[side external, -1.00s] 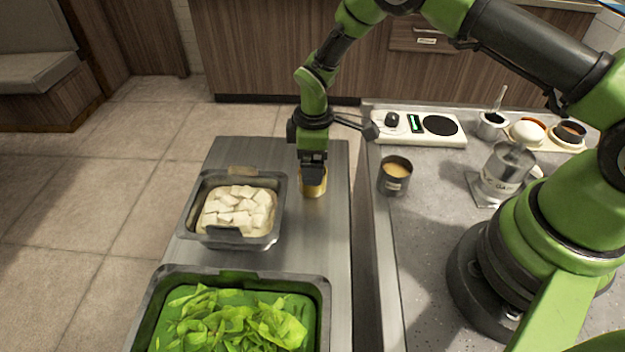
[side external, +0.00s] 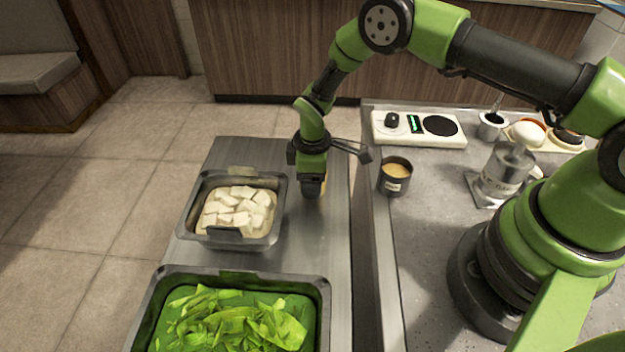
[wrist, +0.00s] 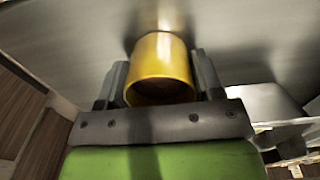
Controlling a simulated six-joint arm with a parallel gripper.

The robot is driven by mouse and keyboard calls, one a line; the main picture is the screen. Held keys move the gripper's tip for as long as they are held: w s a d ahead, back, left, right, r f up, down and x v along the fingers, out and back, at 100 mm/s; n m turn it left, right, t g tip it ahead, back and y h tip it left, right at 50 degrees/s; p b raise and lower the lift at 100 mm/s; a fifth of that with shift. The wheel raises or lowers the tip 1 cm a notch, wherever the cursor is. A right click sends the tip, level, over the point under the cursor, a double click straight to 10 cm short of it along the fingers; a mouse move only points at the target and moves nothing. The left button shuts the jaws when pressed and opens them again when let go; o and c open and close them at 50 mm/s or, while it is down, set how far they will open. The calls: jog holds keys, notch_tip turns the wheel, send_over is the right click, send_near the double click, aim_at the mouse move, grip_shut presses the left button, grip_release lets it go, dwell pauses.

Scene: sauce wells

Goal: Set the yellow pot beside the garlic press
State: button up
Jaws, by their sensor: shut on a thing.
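The yellow pot (wrist: 160,58) is between the two fingers of my gripper (wrist: 160,80) in the wrist view, with its round opening facing the camera. In the side view my gripper (side external: 312,184) points down at the right part of the steel counter and is shut on the pot; it hides most of it, and only a yellow sliver (side external: 323,187) shows. I cannot tell whether the pot touches the counter. A metal cylinder (side external: 507,170) with a partly legible "GA" label, seemingly the garlic press, stands on the grey worktop to the right.
A tray of white cubes (side external: 185,215) is just left of my gripper, and a tray of green leaves (side external: 325,300) is nearer. A dark labelled cup (side external: 394,186) and a white scale (side external: 458,140) stand on the worktop (side external: 420,235), across a gap.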

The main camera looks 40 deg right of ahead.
jog(key=shift+r, duration=0.15)
notch_tip(320, 180, up, 10)
jog(key=m, duration=0.5)
send_near(439, 188)
jog(key=shift+f, duration=3.25)
jog(key=shift+n, duration=0.3)
jog(key=o, duration=1.1)
jog(key=shift+f, duration=0.1)
